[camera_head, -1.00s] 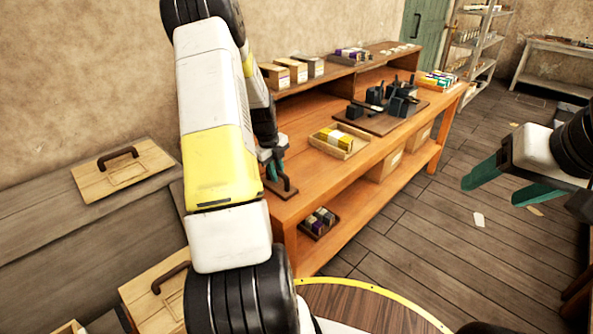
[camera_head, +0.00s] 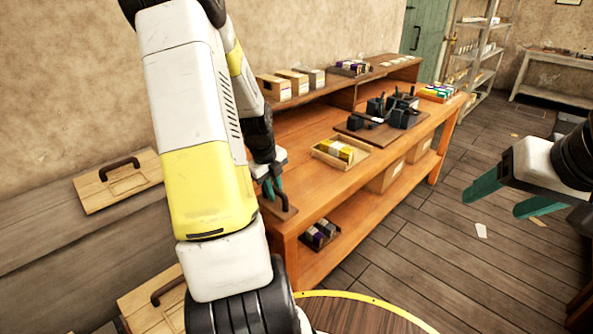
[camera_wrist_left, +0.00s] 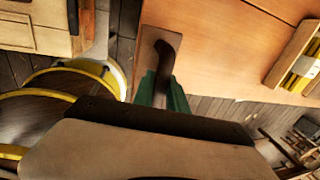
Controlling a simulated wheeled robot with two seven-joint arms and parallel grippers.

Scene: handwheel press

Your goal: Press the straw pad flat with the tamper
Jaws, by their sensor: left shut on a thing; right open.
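A small brown board with a dark upright handle, which looks like the tamper (camera_head: 286,211), is at the near left corner of the orange bench. My left gripper (camera_head: 273,187) is shut on its handle; the left wrist view shows the green fingers around the dark handle (camera_wrist_left: 165,62). I cannot tell whether the board touches the bench top. A shallow wooden tray (camera_head: 322,156) on the bench holds a yellow and pale block (camera_head: 338,150); I cannot tell whether this is the straw pad. My right gripper (camera_head: 491,206) is open and empty above the floor at right.
A dark board (camera_head: 352,128) with black tools lies farther along the bench (camera_head: 330,190). Boxes stand on the raised back shelf. A handled wooden lid (camera_head: 120,183) lies on the grey chest at left. A yellow-rimmed round top (camera_head: 350,312) is in front. Floor at right is mostly clear.

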